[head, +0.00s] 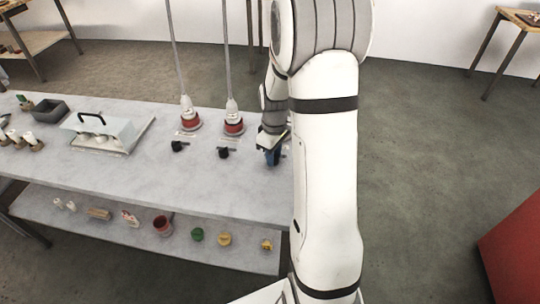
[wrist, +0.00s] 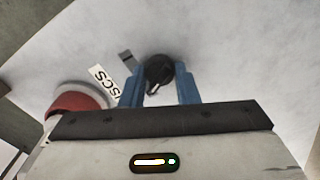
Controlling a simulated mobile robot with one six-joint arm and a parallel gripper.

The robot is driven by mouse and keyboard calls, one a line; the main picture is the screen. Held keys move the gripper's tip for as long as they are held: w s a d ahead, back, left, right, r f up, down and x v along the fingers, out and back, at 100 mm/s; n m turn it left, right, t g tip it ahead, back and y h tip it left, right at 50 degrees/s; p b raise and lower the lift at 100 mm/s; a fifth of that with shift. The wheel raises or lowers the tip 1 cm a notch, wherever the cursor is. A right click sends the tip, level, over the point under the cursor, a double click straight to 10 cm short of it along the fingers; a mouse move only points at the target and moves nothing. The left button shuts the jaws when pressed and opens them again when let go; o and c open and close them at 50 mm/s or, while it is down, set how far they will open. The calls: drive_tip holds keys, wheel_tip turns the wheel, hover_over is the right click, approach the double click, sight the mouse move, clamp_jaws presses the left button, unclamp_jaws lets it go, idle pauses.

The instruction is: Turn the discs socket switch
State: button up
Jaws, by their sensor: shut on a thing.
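The discs socket switch (wrist: 158,68) is a black round knob on the grey table, seen in the wrist view between my blue fingertips. A white label (wrist: 103,78) reading "ISCS" in part lies beside it. My gripper (head: 272,158) points down at the table, next to my arm, and its fingers (wrist: 162,82) are shut on the knob. In the head view the knob is hidden by my gripper. A red and white socket (wrist: 76,104) shows at the left of the wrist view, partly covered by my gripper body.
Two other black switches (head: 178,146) (head: 223,152) stand left of my gripper, near red sockets (head: 190,122) (head: 233,125) with hanging cords. The table front (head: 170,190) is clear. Small items lie on the lower shelf (head: 180,245).

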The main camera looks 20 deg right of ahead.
drive_tip(key=shift+w+r, duration=0.1)
drive_tip(key=shift+w, duration=0.05)
idle(0.3)
drive_tip(key=o, duration=1)
drive_tip(key=shift+r, duration=3.85)
